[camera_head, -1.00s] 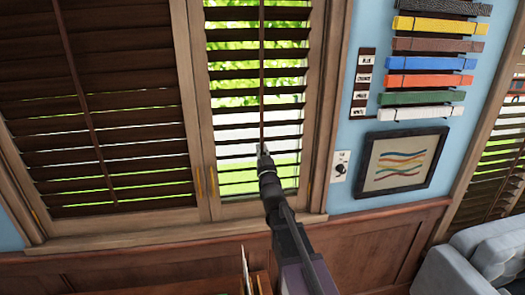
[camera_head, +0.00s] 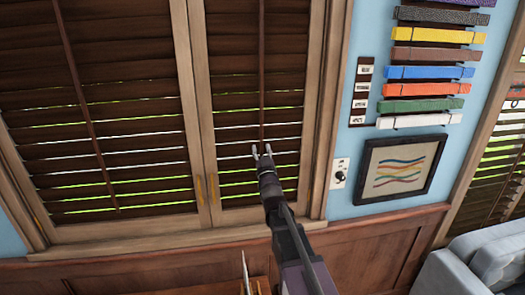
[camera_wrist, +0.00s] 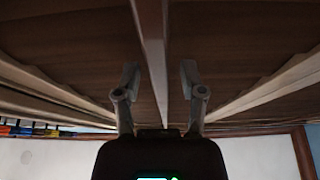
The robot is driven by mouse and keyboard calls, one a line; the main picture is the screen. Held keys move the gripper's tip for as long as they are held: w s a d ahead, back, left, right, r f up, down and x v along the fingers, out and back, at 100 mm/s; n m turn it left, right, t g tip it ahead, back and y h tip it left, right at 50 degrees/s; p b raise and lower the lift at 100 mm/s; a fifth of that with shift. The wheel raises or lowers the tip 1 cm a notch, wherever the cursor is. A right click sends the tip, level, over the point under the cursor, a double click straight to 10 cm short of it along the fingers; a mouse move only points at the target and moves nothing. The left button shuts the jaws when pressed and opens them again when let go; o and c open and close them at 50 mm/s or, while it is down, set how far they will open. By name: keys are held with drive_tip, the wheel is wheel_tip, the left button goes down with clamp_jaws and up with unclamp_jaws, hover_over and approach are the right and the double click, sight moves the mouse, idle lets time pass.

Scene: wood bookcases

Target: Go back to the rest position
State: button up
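My gripper (camera_head: 262,152) is in front of the right-hand shutter (camera_head: 235,85) of the window, near the thin vertical tilt rod (camera_head: 262,60). In the wrist view my gripper (camera_wrist: 160,80) has its two fingers apart, with the rod (camera_wrist: 151,45) running between or just beyond them. I cannot tell whether either finger touches the rod. The right-hand shutter's slats are nearly closed, with thin strips of light between them. The left-hand shutter (camera_head: 100,130) also has nearly closed slats.
Coloured belts (camera_head: 430,72) hang on the blue wall to the right, above a framed picture (camera_head: 400,168). A wall switch (camera_head: 340,173) sits beside the window frame. A grey sofa (camera_head: 480,258) stands at the lower right. Wood panelling (camera_head: 370,250) runs below the sill.

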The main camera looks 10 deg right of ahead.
drive_tip(key=shift+f, duration=0.1)
drive_tip(key=shift+s+f+g, duration=0.1)
drive_tip(key=shift+f+g, duration=0.3)
drive_tip(key=shift+f, duration=0.2)
drive_tip(key=s+f+g+b, duration=0.2)
drive_tip(key=s+f+g, duration=0.35)
drive_tip(key=f, duration=0.45)
drive_tip(key=s+f+g+b, duration=0.2)
drive_tip(key=s+f+g, duration=0.3)
drive_tip(key=f, duration=0.6)
drive_tip(key=s+f+g+b, duration=0.1)
drive_tip(key=s+f+g, duration=0.4)
drive_tip(key=s, duration=0.5)
drive_tip(key=s+f+g+b, duration=0.1)
drive_tip(key=s+f+g, duration=0.4)
drive_tip(key=s, duration=0.5)
drive_tip(key=shift+d+g+b, duration=0.2)
drive_tip(key=shift+g+b, duration=0.1)
drive_tip(key=shift+g, duration=0.35)
drive_tip(key=shift+w, duration=0.1)
